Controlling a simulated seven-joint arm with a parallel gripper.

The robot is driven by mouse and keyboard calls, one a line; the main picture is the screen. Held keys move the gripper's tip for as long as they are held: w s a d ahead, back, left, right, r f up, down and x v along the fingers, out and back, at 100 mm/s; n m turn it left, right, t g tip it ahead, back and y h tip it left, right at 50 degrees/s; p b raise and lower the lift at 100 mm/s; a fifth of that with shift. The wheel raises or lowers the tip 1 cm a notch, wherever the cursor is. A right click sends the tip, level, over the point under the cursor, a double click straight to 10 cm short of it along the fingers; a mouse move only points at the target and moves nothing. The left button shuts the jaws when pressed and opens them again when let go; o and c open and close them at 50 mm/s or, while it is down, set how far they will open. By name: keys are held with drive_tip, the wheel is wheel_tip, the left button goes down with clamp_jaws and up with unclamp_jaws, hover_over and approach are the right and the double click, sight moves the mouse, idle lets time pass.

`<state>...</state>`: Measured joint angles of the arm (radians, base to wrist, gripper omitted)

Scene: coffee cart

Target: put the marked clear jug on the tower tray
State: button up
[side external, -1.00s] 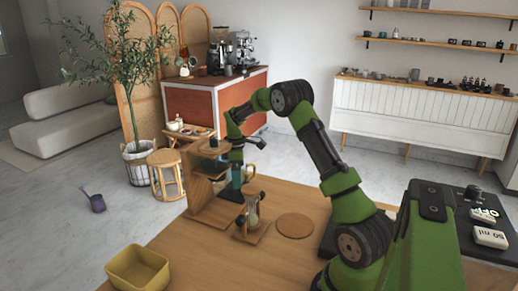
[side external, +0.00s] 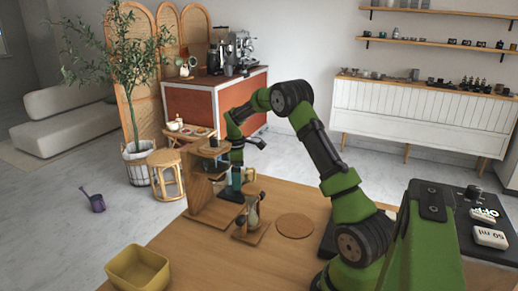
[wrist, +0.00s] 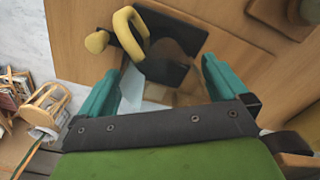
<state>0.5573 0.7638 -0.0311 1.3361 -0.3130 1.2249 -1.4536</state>
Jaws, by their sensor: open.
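A clear jug with a yellow handle (wrist: 130,32) stands by the wooden tower stand (side external: 205,205); the handle also shows in the side view (side external: 250,174). Its clear body is hard to make out. A black pad (wrist: 165,72) shows beneath the handle in the wrist view. My gripper (wrist: 158,82) points down with its teal fingers apart, one to each side of the jug's see-through body. I cannot tell whether either finger touches it. In the side view my gripper (side external: 237,178) is beside the tower, and the jug is partly hidden. No separate mark is clear.
A small wooden stand (side external: 250,236) with a glass vessel (side external: 253,215) is close in front of the gripper. A round cork mat (side external: 295,225) lies to its right. A yellow bin (side external: 138,270) stands at the front left. A scale (side external: 490,238) is at far right.

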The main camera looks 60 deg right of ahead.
wheel_tip(320, 180, up, 6)
drive_tip(key=shift+r, duration=0.25)
drive_tip(key=s+d+r+m+t+h, duration=0.2)
drive_tip(key=s+d+r+m+h, duration=0.15)
drive_tip(key=r, duration=0.55)
drive_tip(key=s+a+r+m+t+h, duration=0.1)
drive_tip(key=s+a+r+m+t, duration=0.1)
drive_tip(key=a+r, duration=0.3)
drive_tip(key=s+a+m+t+y, duration=0.1)
drive_tip(key=s+a, duration=0.3)
drive_tip(key=a, duration=0.6)
drive_tip(key=s+a+f+m+t+y, duration=0.1)
drive_tip(key=s+a, duration=0.4)
drive_tip(key=a, duration=0.5)
drive_tip(key=s+a+f+m+t+y, duration=0.1)
drive_tip(key=s+a+y, duration=0.3)
drive_tip(key=a, duration=0.6)
drive_tip(key=shift+s+m, duration=0.65)
drive_tip(key=shift+m, duration=0.1)
